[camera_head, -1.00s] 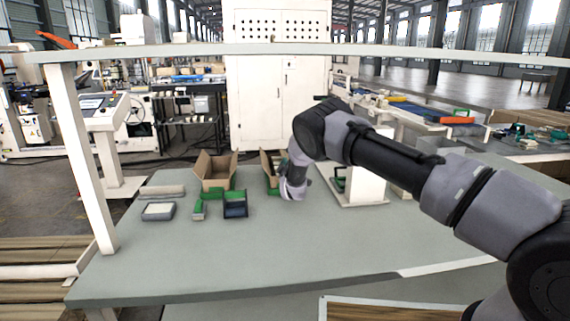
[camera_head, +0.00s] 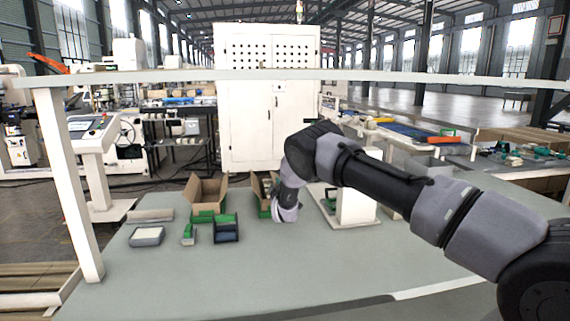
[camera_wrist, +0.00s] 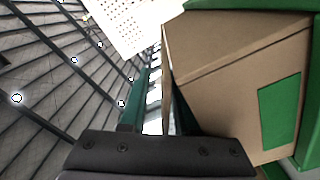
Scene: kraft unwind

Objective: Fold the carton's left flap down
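An open brown carton (camera_head: 259,186) stands on the table, its right part hidden behind my arm. My gripper (camera_head: 285,212) is beside it, on its right in the head view. In the wrist view a large brown cardboard face (camera_wrist: 235,75) with a green patch fills the right side. A thin cardboard edge (camera_wrist: 167,85), seen nearly edge-on, rises between my gripper's fingers (camera_wrist: 163,115). The fingers look apart, with a bright gap beside this edge. I cannot tell whether they touch the cardboard, or which flap it is.
Another open carton (camera_head: 208,197) with raised flaps stands to the left. A dark bin (camera_head: 226,231), a small green-and-grey item (camera_head: 188,234) and a grey tray (camera_head: 147,236) lie in front. A white stand (camera_head: 357,195) is right of my gripper. The front of the table (camera_head: 240,275) is clear.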

